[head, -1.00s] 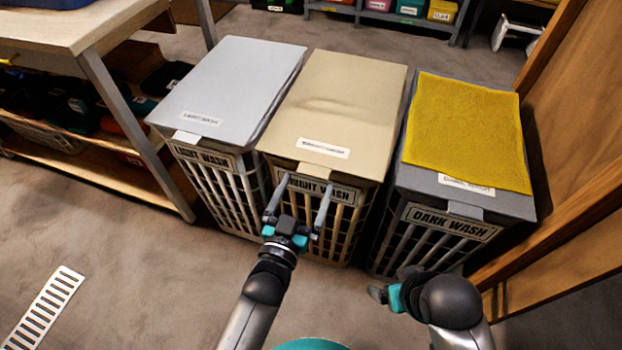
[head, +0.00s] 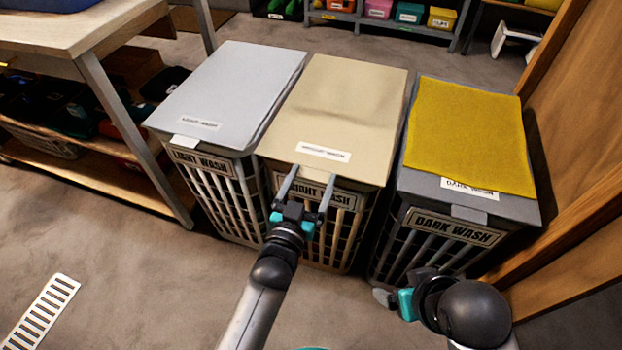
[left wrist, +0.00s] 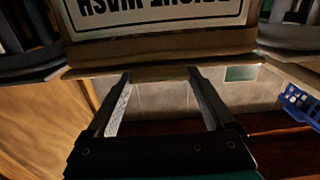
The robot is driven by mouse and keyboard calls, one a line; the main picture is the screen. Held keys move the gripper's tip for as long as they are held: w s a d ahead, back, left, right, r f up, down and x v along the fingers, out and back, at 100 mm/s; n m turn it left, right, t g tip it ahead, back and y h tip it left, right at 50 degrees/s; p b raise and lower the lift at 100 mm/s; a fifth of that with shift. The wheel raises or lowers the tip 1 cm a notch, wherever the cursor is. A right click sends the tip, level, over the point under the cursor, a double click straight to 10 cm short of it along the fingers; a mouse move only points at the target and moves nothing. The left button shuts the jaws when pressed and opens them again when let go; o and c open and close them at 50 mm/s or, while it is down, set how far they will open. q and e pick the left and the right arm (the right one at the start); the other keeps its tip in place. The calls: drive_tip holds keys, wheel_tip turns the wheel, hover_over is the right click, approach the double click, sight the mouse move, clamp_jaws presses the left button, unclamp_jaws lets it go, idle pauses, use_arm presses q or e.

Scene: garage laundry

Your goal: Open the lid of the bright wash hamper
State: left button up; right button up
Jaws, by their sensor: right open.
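The bright wash hamper (head: 335,222) is the middle one of three, with slatted sides and a shut beige lid (head: 340,105). Its label plate shows upside down in the left wrist view (left wrist: 155,14). My left gripper (head: 312,174) is at the hamper's front, fingers apart, tips at the lid's front edge. In the left wrist view the spread fingers (left wrist: 160,76) reach the brown lid edge (left wrist: 160,72), with nothing visible gripped between them. I cannot tell whether they touch it. My right gripper (head: 392,299) is open and low in front of the dark wash hamper.
The light wash hamper (head: 212,190) stands close on the left. The dark wash hamper (head: 445,236) is on the right, with a yellow towel (head: 470,130) on its lid. A workbench (head: 75,35) is at left, a wooden panel (head: 575,110) at right.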

use_arm(q)
clamp_jaws()
idle(0.4)
